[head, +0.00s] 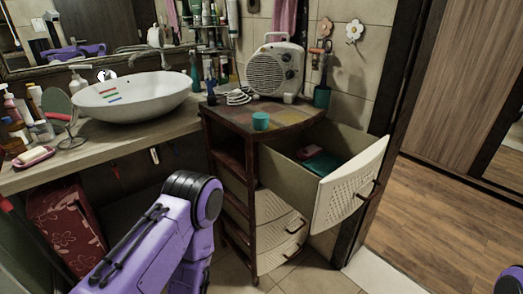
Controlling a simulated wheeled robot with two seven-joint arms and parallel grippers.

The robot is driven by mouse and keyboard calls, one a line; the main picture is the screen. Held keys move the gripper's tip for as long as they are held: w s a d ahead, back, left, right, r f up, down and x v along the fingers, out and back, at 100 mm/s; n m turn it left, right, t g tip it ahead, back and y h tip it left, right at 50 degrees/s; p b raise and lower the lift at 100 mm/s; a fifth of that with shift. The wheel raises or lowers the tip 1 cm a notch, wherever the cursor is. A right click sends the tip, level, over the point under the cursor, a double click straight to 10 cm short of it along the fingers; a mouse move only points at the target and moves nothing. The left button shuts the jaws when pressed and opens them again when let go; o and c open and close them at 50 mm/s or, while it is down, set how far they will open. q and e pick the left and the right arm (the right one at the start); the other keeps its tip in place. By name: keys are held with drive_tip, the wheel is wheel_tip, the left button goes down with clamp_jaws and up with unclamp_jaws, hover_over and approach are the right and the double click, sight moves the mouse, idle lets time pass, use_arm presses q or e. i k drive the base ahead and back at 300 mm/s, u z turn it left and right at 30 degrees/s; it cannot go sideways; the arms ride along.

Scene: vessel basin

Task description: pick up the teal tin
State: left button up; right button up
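A small teal tin (261,121) stands upright on the top of the drawer cabinet (285,119), near its front edge. My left arm comes up from the bottom of the head view, its purple links bending in front of the counter. Its gripper is not visible. Only a small purple piece of my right arm shows at the lower right corner, and its gripper is out of the picture. Nothing is seen touching the tin.
The cabinet's top drawer (345,188) is pulled out, holding a teal item. A white heater (274,71) and a coiled white cord (237,97) stand behind the tin. A white basin (132,98) sits on the counter at left. Open wooden floor (440,205) lies at right.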

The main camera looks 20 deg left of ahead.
sight(260, 120)
drive_tip(key=u, duration=0.5)
drive_tip(key=i, duration=0.9)
drive_tip(key=u, duration=0.1)
